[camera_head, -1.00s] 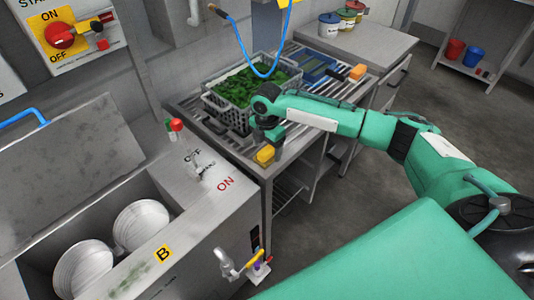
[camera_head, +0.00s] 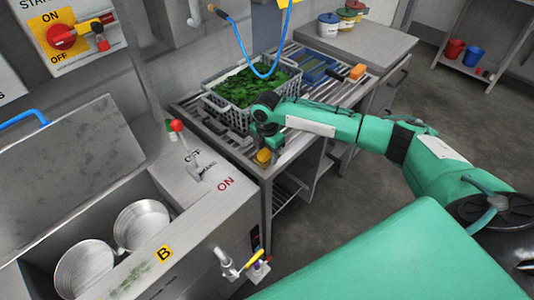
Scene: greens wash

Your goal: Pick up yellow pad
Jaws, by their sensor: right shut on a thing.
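The yellow pad (camera_head: 263,156) is a small yellow block at the front corner of the slatted metal table (camera_head: 247,160). My right gripper (camera_head: 264,149) points down over it and is shut on it. The gripper's body hides the top of the pad, and I cannot tell whether the pad still touches the table. My left gripper is not in view.
A grey crate of greens (camera_head: 240,100) stands just behind the gripper.

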